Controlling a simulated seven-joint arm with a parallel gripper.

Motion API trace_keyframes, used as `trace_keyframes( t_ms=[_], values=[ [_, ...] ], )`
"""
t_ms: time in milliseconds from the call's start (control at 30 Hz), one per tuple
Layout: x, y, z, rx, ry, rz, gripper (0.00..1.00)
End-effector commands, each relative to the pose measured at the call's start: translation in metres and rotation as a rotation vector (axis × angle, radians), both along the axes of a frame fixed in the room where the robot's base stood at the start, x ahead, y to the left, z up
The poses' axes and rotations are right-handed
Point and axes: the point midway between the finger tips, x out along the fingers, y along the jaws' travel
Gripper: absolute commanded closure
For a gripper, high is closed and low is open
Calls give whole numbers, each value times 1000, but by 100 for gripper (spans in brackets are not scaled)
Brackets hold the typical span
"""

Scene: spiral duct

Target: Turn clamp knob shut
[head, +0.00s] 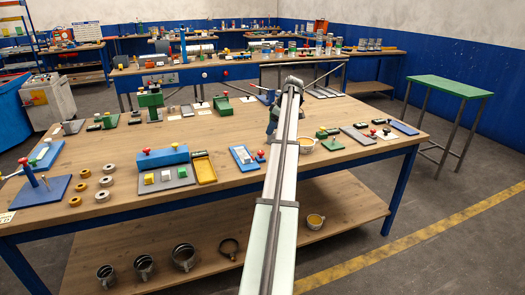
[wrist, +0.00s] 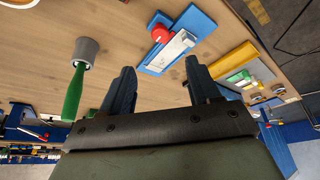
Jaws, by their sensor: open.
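My gripper (wrist: 162,76) is open in the wrist view, with its two dark fingers apart and nothing between them. Ahead of the fingertips lies a blue plate (wrist: 194,20) with a pale grey block and a red round knob (wrist: 164,29); the fingers are apart from it. In the head view a blue plate with a red knob (head: 243,154) lies on the bench left of my arm. Other red knobs show on several fixtures, and I cannot tell which one is the clamp knob. My arm hides part of the bench, and the fingertips are hard to make out there.
The wooden bench (head: 225,178) holds many small fixtures. A blue block (head: 160,158), a yellow tray (head: 203,169) and several rings stand at left. A green-handled tool (wrist: 74,90) with a grey cylinder is left of my fingers.

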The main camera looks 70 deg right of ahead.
Motion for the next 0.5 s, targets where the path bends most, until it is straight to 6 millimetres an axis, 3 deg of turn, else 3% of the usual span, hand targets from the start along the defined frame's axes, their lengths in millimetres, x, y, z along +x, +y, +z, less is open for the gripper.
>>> trace_keyframes(
  t_ms=[167,500],
  values=[
    [6,1,-16,1,1,0,38],
    [29,1,-71,2,0,1,38]
  ],
)
